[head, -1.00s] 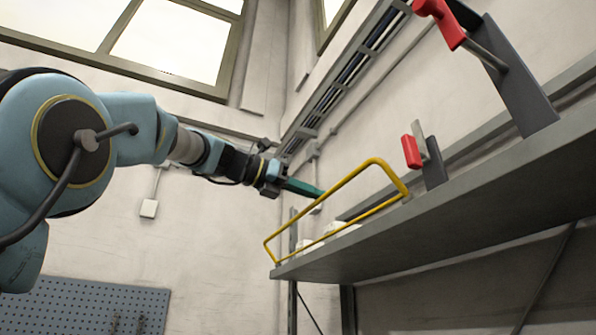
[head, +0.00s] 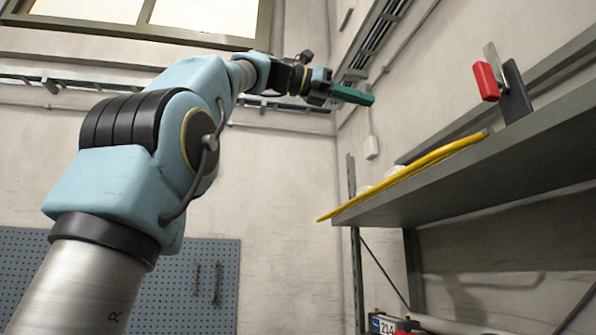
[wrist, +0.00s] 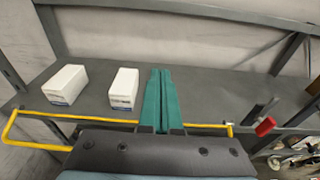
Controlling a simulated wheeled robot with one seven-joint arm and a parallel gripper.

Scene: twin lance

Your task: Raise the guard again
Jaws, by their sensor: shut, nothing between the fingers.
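The yellow guard (head: 412,169) is a bent bar along the shelf's front edge. In the head view it appears almost edge-on, as a thin line, so its exact angle is hard to tell. In the wrist view the guard (wrist: 92,119) runs across the shelf front, with a bent corner at the left; my gripper hides part of it. My gripper (head: 370,98) has teal fingers and is shut and empty, above the guard in the head view. In the wrist view my gripper (wrist: 161,73) points over the shelf, between the box and the right side.
Two white boxes (wrist: 66,84) (wrist: 123,88) stand on the grey shelf (wrist: 215,97). A red-handled lever (head: 487,82) is mounted at the shelf's front edge, right of the guard. A pegboard (head: 200,285) hangs on the wall at lower left. Air left of the shelf is open.

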